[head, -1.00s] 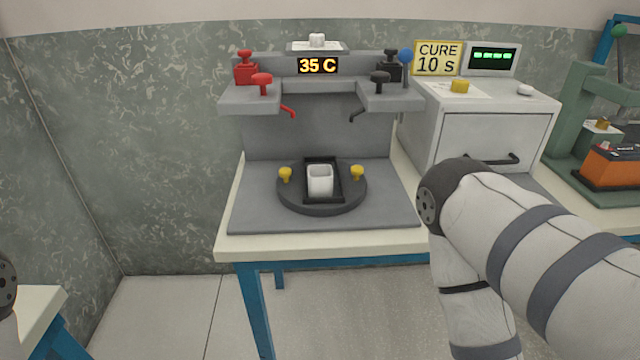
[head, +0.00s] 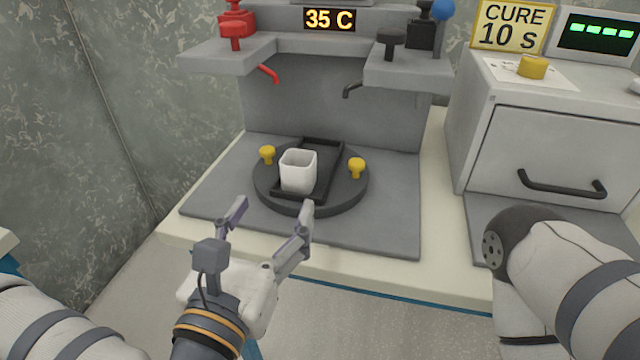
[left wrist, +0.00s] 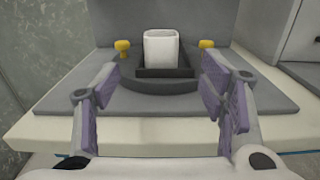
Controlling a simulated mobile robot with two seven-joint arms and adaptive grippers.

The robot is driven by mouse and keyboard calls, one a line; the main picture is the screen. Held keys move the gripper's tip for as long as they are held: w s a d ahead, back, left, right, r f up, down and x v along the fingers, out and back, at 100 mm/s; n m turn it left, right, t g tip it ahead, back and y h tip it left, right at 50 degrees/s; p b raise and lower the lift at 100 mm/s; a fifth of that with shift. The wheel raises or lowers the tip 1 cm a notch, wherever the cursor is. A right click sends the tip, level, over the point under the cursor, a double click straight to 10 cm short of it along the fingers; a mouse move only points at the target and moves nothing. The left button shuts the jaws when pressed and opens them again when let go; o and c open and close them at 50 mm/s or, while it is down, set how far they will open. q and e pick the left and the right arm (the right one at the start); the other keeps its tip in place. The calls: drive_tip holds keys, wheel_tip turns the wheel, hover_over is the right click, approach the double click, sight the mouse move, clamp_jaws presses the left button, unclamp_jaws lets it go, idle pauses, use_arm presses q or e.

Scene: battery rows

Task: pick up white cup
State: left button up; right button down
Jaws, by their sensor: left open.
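The white cup (head: 298,171) stands upright in a black tray (head: 325,160) on a round dark turntable (head: 311,203). It also shows in the left wrist view (left wrist: 161,48), straight ahead between the fingers. My left gripper (head: 272,210) is open and empty, in front of the turntable and nearer to me than the cup. Its two fingers (left wrist: 160,88) frame the cup in the left wrist view without touching it. My right gripper is out of view; only part of my right arm shows at the right of the head view.
Yellow knobs (head: 267,154) (head: 356,167) stand on either side of the cup. Above it, a station carries a red dispenser (head: 237,30) and a black one (head: 391,43) with spouts. A cabinet with a handle (head: 562,184) stands at the right. The grey plate's front is clear.

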sight(293, 170)
use_arm(q)
drive_tip(key=x, duration=0.8)
drive_tip(key=p+x, duration=0.1)
drive_tip(key=x, duration=0.3)
drive_tip(key=shift+r, duration=0.35)
drive_tip(key=shift+s, duration=0.1)
drive_tip(key=c, duration=1.1)
